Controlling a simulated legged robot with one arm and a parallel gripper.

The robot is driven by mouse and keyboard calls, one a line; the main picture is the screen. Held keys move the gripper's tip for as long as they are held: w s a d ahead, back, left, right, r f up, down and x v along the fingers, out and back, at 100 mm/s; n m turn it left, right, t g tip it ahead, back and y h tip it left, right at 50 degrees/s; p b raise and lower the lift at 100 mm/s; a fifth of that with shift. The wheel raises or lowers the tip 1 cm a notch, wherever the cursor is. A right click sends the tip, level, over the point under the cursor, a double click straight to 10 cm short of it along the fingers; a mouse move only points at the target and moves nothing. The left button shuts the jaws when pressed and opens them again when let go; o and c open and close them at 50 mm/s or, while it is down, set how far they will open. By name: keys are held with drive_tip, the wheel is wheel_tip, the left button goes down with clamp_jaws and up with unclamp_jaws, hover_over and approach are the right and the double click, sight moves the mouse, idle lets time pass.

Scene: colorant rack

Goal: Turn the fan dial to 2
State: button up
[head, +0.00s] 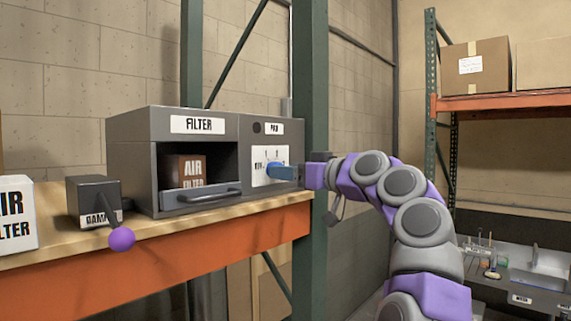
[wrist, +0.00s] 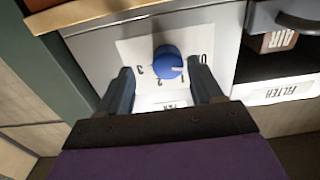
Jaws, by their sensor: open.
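The blue fan dial (wrist: 167,60) sits on a white plate (wrist: 128,48) marked with the digits 0 to 3. Its white pointer mark points to the right in the wrist view, between 0 and 1. My gripper (wrist: 160,65) is open, with one finger on each side of the dial and a visible gap to each. In the head view my gripper (head: 284,173) is in front of the white plate (head: 262,160) on the grey cabinet (head: 225,122), and it largely hides the dial.
The cabinet's filter bay, left of the plate, holds an air filter box (head: 186,170) behind a handled drawer front (head: 200,197). A damper box (head: 92,197) with a purple-knobbed lever (head: 121,239) stands farther left. A green post (head: 314,80) rises close beside my gripper.

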drive_tip(key=a, duration=0.3)
drive_tip(key=shift+w, duration=0.3)
drive_tip(key=shift+w+d, duration=0.1)
drive_tip(key=shift+d, duration=0.3)
drive_tip(key=c, duration=0.5)
drive_tip(key=shift+a, duration=0.1)
drive_tip(key=c, duration=0.5)
drive_tip(key=shift+c, duration=0.2)
